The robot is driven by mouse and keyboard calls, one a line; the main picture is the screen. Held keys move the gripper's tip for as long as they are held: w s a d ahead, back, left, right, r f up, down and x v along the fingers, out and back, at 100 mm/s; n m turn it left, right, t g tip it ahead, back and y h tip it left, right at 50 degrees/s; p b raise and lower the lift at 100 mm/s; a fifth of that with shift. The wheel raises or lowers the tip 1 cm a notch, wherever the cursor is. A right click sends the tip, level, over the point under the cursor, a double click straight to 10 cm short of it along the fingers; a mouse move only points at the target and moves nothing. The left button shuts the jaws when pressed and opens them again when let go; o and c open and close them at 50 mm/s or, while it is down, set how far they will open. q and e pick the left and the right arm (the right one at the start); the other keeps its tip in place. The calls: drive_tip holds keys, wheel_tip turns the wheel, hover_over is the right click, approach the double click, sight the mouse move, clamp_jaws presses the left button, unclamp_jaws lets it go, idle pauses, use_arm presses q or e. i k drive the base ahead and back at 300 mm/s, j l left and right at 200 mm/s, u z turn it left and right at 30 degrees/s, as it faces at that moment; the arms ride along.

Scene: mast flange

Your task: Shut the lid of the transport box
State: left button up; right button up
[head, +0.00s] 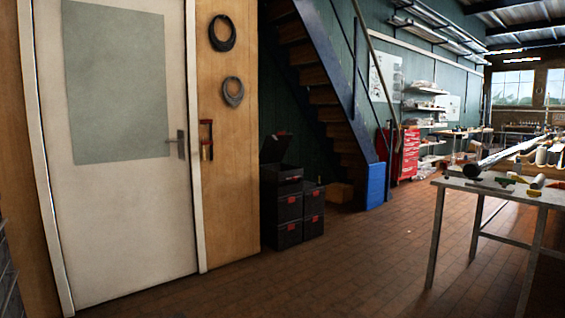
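The transport box (283,174) is black and sits on top of a stack of black boxes, right of the wooden wall panel. Its lid (275,149) stands up, tilted open, at the back of the box. Part of the stack's left side is cut off by the wall panel. I cannot see into the box. Neither of my grippers shows in the head view, and the boxes stand some way off across the floor.
Black boxes with red latches (289,208) form the stack, with more (314,211) beside it. Stairs (325,95) rise behind, with a blue box (376,185) at their foot. A metal table (490,188) stands right. The brick floor (330,265) between is clear.

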sight(274, 149)
drive_tip(key=i+l+z, duration=0.1)
drive_tip(key=i+z, duration=0.4)
drive_tip(key=i, duration=4.4)
drive_tip(key=i+u, duration=0.15)
drive_tip(key=i, duration=0.35)
drive_tip(key=i+l+u, duration=0.1)
drive_tip(key=i, duration=0.4)
drive_tip(key=i+l+u, duration=0.15)
drive_tip(key=i, duration=0.4)
